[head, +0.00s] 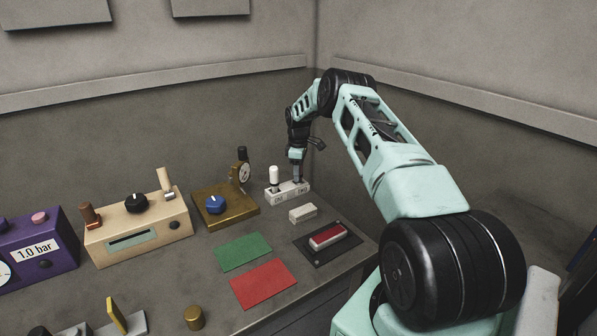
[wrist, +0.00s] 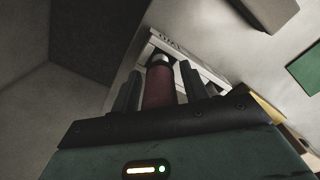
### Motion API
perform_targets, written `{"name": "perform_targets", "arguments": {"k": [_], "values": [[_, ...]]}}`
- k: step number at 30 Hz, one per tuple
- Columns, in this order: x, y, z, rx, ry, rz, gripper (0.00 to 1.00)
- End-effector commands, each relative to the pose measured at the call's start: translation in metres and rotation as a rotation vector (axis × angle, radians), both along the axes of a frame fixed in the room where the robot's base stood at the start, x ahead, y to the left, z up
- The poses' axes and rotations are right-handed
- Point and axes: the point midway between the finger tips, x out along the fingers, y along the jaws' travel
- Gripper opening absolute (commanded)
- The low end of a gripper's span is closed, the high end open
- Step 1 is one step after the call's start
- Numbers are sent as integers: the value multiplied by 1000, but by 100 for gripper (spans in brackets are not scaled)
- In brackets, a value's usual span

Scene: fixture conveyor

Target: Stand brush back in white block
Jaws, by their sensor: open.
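The white block (head: 289,191) stands on the bench near the back corner, with lettering on its front. It also shows beyond my fingers in the wrist view (wrist: 205,69). My gripper (head: 297,180) points down at the block's right end. In the wrist view, my gripper (wrist: 159,75) is open, with one finger on each side of a dark red handle with a silver collar, which I take as the brush (wrist: 158,88). The brush's far end meets the block in the picture; how deep it sits is hidden. In the head view, my gripper mostly hides the brush.
A white-topped piece (head: 273,175) stands at the block's left end. A brass gauge stand (head: 228,212) is to the left. A small pale block (head: 302,213) and a dark plate (head: 318,254) bearing a red-and-white piece lie in front. Green (head: 243,252) and red (head: 263,284) mats lie flat.

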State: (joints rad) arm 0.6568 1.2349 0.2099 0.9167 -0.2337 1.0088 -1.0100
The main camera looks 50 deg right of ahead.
Motion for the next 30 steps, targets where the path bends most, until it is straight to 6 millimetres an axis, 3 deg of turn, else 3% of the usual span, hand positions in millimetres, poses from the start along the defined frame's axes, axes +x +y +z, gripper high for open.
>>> {"name": "perform_targets", "arguments": {"k": [10,14,20,30], "values": [[0,0,0,0,0,0,61],[0,0,9,-1,-1,0,61],[1,-1,47,-4,-3,0,61],[1,-1,127,-3,-4,0,61]]}}
